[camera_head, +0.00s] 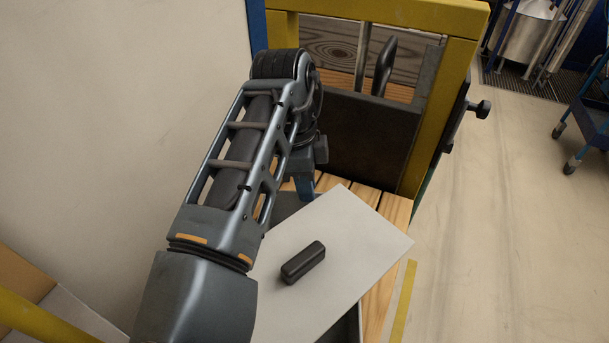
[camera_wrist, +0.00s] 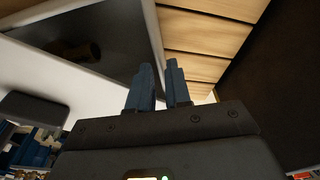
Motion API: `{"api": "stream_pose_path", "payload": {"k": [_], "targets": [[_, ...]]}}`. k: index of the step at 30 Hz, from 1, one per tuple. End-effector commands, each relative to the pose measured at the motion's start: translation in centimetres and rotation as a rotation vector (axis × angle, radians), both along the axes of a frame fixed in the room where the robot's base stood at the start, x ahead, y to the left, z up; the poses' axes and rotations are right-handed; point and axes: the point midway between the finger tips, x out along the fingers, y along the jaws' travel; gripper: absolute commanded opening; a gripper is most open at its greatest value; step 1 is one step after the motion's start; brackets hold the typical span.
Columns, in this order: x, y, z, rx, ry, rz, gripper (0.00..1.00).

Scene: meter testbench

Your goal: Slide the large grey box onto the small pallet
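The large grey box shows in the head view as a pale grey flat top (camera_head: 350,235) with a short black handle-like block (camera_head: 303,263) on it. Light wooden slats of the small pallet (camera_head: 397,208) show beside and behind it; they also show in the wrist view (camera_wrist: 205,42). My gripper (camera_head: 305,186) points down at the box's far-left edge, mostly hidden by my arm. In the wrist view, the two blue fingers of my gripper (camera_wrist: 159,78) stand apart, with a pale edge showing between or behind them. I cannot tell whether they touch it.
A yellow frame (camera_head: 432,105) with a dark panel (camera_head: 365,140) stands behind the slats. A pale wall (camera_head: 120,90) is close on the left. The floor (camera_head: 500,230) on the right is clear, with a blue cart (camera_head: 590,115) farther back.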

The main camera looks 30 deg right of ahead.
Motion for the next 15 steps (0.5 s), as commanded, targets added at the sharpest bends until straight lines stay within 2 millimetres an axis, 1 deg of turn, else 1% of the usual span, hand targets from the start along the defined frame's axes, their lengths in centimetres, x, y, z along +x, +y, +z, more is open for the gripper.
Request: {"api": "stream_pose_path", "payload": {"k": [3,7,11,15], "targets": [[-0.2,-0.2,-2.3,-0.001,0.001,0.000,0.18],[-0.4,-0.4,-4.2,0.000,0.001,-0.001,0.18],[-0.5,-0.6,-5.3,-0.001,-0.001,0.000,0.18],[-0.5,-0.7,-5.7,0.000,0.000,0.000,0.18]]}}
